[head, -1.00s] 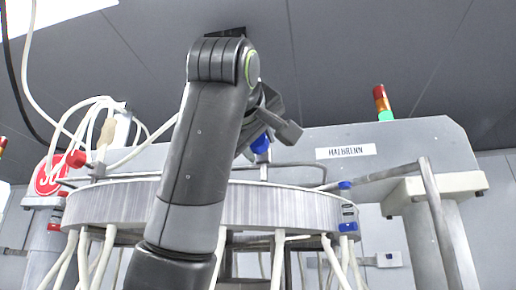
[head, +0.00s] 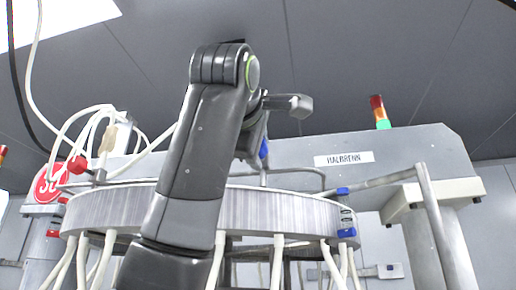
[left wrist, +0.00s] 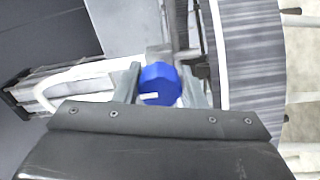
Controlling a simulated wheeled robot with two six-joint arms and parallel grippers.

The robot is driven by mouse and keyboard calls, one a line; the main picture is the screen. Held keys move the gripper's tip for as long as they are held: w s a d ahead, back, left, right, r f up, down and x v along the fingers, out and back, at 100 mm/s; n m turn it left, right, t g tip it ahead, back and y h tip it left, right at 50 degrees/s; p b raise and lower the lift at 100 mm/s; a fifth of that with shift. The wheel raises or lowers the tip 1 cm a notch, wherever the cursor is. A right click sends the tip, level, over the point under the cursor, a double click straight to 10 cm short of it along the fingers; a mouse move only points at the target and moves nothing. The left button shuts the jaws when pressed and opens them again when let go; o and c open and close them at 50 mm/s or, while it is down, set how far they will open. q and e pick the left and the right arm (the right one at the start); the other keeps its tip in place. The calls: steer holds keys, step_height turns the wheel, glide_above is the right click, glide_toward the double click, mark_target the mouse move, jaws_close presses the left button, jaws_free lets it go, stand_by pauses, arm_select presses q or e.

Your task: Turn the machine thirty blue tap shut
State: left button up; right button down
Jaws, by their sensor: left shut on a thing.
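The blue tap (head: 264,149) stands on a thin upright pipe above the round metal ring of the machine, partly hidden by my left wrist in the head view. In the left wrist view the blue knob (left wrist: 160,84) with a white mark sits between the two grey fingers. My left gripper (left wrist: 160,90) is shut on this knob, one finger on each side. A round red sign (head: 50,183) at the machine's left side is partly covered by pipes and seems to read 30. My right gripper is not in view.
A red tap (head: 77,163) sits on the left among looping white hoses (head: 97,125). The metal ring (head: 275,210) has hoses hanging below it. A signal lamp (head: 379,112) tops the machine housing.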

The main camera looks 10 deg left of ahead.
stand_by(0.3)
arm_select(q)
steer(key=o, duration=1)
steer(key=shift+s, duration=0.1)
steer(key=shift+s, duration=0.2)
steer(key=s+b, duration=0.5)
steer(key=s, duration=1.2)
steer(key=shift+b, duration=0.3)
